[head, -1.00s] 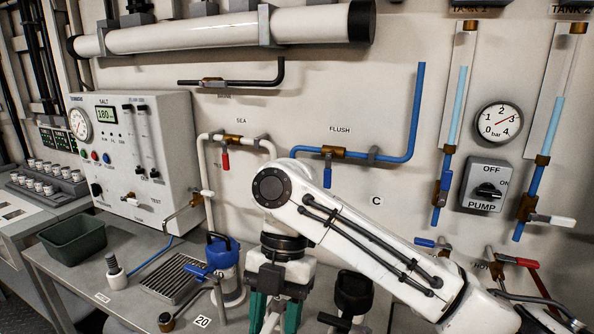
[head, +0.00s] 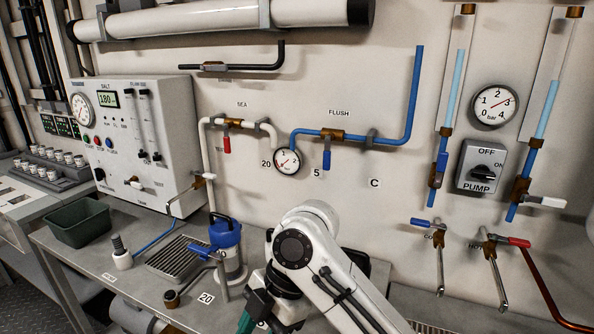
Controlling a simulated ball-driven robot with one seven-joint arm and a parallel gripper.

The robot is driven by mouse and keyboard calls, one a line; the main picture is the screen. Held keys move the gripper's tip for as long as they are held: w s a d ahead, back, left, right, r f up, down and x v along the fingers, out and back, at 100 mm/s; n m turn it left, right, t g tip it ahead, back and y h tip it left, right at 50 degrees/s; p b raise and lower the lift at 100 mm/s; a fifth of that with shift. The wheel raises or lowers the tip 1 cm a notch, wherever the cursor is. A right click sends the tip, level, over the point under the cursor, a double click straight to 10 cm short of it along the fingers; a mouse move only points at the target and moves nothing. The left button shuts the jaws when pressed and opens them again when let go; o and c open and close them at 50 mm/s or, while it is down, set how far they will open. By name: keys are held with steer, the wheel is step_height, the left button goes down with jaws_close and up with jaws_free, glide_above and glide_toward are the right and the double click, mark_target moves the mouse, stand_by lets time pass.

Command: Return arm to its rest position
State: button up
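My white arm (head: 325,262) reaches up from the bottom right in the head view and bends at a dark round joint in front of the bench. My gripper (head: 250,318) hangs at the bottom edge of the picture, right of the blue-topped pump. A little of a teal finger shows beside a dark block. The fingertips are cut off or hidden by my arm, so I cannot tell its opening or whether it holds anything.
A blue-topped pump (head: 227,250), drain grille (head: 183,258) and green bin (head: 78,224) stand on the grey bench. A salt panel (head: 137,140) is at left. Pipes, a gauge (head: 287,160), the pump switch (head: 481,166) and taps line the wall.

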steer(key=s+d+f+m+t, duration=0.2)
steer(key=s+d+f+m, duration=0.3)
steer(key=d+f+m, duration=0.3)
steer(key=s+d+f+m+t, duration=0.2)
steer(key=s+d+f+m, duration=0.4)
steer(key=f+m, duration=0.4)
steer(key=s+d+f+m+h, duration=0.2)
steer(key=s+d+m, duration=0.2)
steer(key=s+d, duration=0.4)
steer(key=s+d+f+m+h, duration=0.3)
steer(key=s+d+m, duration=0.2)
steer(key=s+d, duration=0.3)
steer(key=d, duration=0.3)
steer(key=shift+s+d, duration=0.2)
steer(key=shift+d, duration=0.15)
